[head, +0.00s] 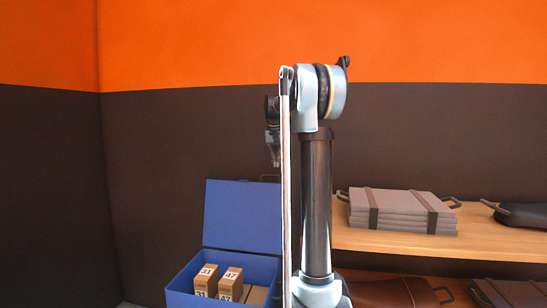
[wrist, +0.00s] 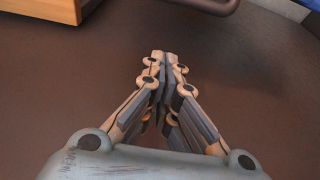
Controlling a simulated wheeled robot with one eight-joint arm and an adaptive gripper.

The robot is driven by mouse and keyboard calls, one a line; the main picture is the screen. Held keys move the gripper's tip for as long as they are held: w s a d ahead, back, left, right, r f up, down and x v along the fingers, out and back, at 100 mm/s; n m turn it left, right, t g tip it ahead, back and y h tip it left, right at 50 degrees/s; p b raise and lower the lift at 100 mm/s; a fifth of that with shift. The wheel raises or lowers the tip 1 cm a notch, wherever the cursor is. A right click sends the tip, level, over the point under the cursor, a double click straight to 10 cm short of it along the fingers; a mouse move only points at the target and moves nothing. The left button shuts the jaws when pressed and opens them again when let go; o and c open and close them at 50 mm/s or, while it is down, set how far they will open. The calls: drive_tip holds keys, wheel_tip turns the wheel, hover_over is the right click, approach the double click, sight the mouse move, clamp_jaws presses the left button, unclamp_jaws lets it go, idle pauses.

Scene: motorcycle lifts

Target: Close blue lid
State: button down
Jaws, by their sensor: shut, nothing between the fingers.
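The blue lid (head: 238,215) stands open and upright at the back of a blue box (head: 190,280) in the lower middle of the head view. The lid's right part and the box's right side are hidden behind my arm. My gripper (head: 276,164) points down near the lid's top right corner; I cannot tell whether it touches the lid. In the wrist view my gripper (wrist: 165,58) is shut with its fingertips together and nothing between them. A dark curved bar (wrist: 205,5) shows beyond the fingertips; I cannot tell what it belongs to.
Small brown cartons (head: 230,279) marked with numbers stand in the box. To the right, a wooden shelf (head: 385,238) holds a stack of grey cases (head: 400,211) and a black bag (head: 525,216). A brown case (head: 390,292) lies lower. The space left of the box looks clear.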

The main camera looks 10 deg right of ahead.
drive_tip(key=shift+s+a+f, duration=0.3)
drive_tip(key=shift+s+f, duration=0.4)
drive_tip(key=shift+f, duration=0.2)
drive_tip(key=shift+s+a+f, duration=0.25)
drive_tip(key=shift+s+f, duration=0.4)
drive_tip(key=shift+f, duration=0.25)
